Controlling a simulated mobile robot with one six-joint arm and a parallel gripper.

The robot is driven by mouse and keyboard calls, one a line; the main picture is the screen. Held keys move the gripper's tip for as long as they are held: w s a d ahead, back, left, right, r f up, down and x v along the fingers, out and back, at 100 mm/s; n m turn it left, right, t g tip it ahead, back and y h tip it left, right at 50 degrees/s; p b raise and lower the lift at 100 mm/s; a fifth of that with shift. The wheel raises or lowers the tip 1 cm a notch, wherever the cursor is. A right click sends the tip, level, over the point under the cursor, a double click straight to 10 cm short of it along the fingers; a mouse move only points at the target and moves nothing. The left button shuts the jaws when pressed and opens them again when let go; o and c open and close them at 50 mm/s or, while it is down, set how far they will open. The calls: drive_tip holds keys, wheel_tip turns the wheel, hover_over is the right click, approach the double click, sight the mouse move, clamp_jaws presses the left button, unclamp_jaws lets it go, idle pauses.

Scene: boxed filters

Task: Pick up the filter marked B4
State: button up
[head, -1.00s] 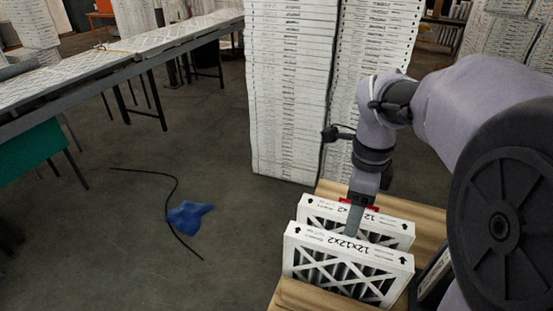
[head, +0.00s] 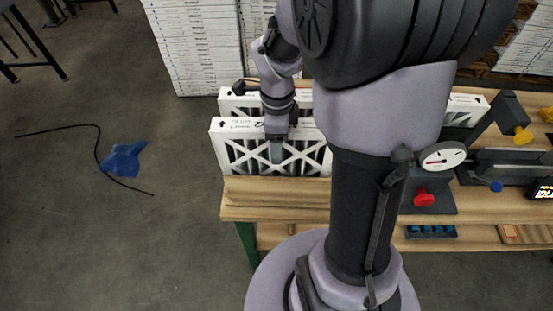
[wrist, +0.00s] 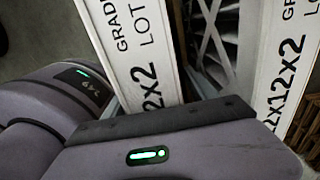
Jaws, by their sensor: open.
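Two white boxed filters with dark pleats and X-shaped frames stand upright, one behind the other, at the left end of a wooden bench. The front filter (head: 236,151) and the back filter (head: 230,101) show in the head view. My gripper (head: 277,152) is open and points down at the front filter, with a grey finger overlapping its face. In the wrist view, the left filter edge (wrist: 125,45) reads GRADE, LOT and part of 12x2, and the right filter edge (wrist: 285,70) reads 12x12x2. No B4 mark is legible. My gripper body covers the lower wrist view and hides the fingertips.
The wooden bench (head: 245,197) carries a dial gauge (head: 442,157) and dark fixtures with coloured knobs at right. Another white box edge (head: 467,103) shows behind my arm. Tall white stacks (head: 195,45) stand behind. A blue cloth (head: 123,158) and black cord lie on the open floor.

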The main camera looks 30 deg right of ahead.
clamp_jaws()
